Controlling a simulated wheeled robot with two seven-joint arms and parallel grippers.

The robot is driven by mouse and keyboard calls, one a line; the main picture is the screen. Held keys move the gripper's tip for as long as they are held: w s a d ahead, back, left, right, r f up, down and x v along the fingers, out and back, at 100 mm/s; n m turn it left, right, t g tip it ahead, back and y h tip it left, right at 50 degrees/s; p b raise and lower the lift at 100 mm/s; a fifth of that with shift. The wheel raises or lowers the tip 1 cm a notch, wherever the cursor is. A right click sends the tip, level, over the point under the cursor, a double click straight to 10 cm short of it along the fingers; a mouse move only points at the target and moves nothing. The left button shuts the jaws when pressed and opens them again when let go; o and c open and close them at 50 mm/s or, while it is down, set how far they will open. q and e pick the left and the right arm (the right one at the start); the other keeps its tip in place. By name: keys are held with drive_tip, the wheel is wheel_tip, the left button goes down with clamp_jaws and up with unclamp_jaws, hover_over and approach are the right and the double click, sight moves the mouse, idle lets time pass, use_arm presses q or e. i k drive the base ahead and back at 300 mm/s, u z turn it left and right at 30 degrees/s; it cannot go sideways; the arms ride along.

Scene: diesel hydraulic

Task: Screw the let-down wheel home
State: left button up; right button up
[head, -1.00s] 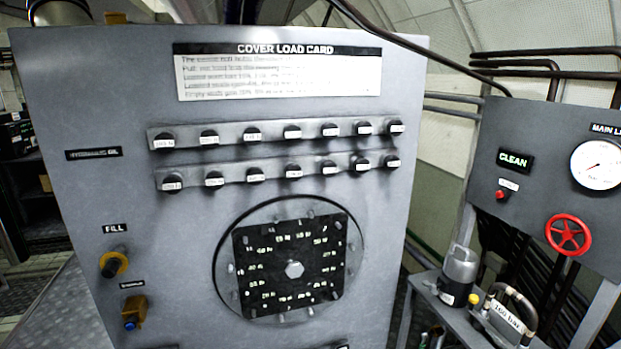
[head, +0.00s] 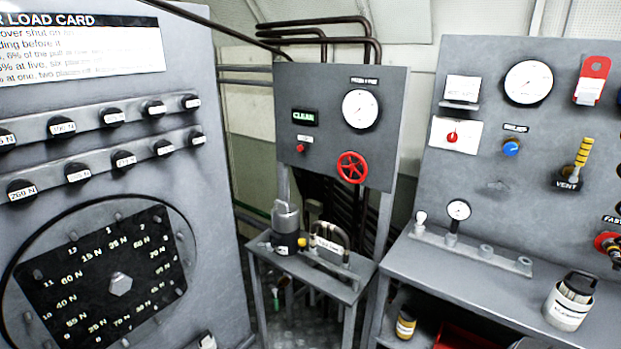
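A red spoked handwheel (head: 352,167) is on the grey panel with the green-lit sign, below a round white gauge (head: 360,109). A second red round fitting (head: 607,243) is cut off at the right edge. A small yellow knob (head: 302,242) sits by the dark-and-grey cylinder unit (head: 286,228) on the small stand. No readable label tells me which of these is the let-down wheel, or how far any is screwed in. Neither of my grippers is in view.
The large grey cabinet (head: 228,180) with knobs and a black square plate fills the left. The small stand (head: 318,273) and a grey bench (head: 480,270) with a white container (head: 568,302) stand before the panels. Open floor between cabinet and stand is narrow.

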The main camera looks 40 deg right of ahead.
sight(352, 168)
drive_tip(key=k, duration=0.5)
drive_tip(key=z, duration=2.35)
drive_tip(key=i, duration=1.35)
drive_tip(key=u, duration=1.25)
